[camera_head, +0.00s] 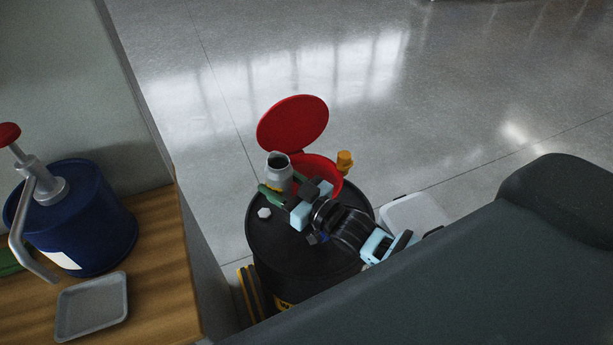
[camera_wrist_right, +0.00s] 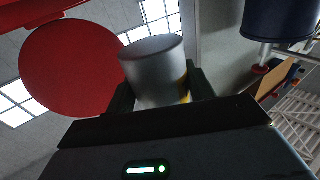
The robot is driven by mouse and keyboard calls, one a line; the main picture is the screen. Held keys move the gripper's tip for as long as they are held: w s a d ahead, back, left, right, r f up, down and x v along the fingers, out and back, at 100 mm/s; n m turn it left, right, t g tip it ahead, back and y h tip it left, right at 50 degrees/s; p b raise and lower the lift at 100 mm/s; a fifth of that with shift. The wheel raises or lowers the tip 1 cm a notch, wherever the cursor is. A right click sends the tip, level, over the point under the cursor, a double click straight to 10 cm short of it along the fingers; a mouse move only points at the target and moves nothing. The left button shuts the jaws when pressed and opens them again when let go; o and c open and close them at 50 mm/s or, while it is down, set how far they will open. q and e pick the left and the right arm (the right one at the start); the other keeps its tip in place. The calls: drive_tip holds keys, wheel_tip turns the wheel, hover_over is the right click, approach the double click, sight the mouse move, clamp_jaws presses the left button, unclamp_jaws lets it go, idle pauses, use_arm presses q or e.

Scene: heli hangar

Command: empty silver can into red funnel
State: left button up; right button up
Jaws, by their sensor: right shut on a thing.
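The silver can (camera_head: 279,172) is held upright, its open dark mouth facing up, over the left part of the black drum's top. My right gripper (camera_head: 284,188) is shut on it, with green fingers around its body. The can (camera_wrist_right: 155,75) also shows between the fingers in the right wrist view (camera_wrist_right: 160,95). The red funnel (camera_head: 328,171) sits on the drum just right of and behind the can, partly hidden by the can and my gripper. Its round red lid (camera_head: 293,122) stands open behind it; the lid shows in the wrist view too (camera_wrist_right: 75,68). My left gripper is not in view.
The black drum (camera_head: 265,245) has a yellow-orange fitting (camera_head: 345,161) and a small pale cap (camera_head: 264,212) on top. At left, a wooden bench (camera_head: 165,255) bears a blue pump container (camera_head: 95,225) and a grey tray (camera_head: 92,305). Open floor lies behind.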

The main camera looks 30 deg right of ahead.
drive_tip(key=shift+w+d+f+g, duration=0.15)
drive_tip(key=shift+w+d+f, duration=0.2)
drive_tip(key=shift+f, duration=0.2)
drive_tip(key=shift+w+d+f+g, duration=0.15)
drive_tip(key=shift+w+d+f, duration=0.15)
drive_tip(key=shift+f, duration=0.2)
drive_tip(key=shift+d+r, duration=0.1)
drive_tip(key=shift+d, duration=0.05)
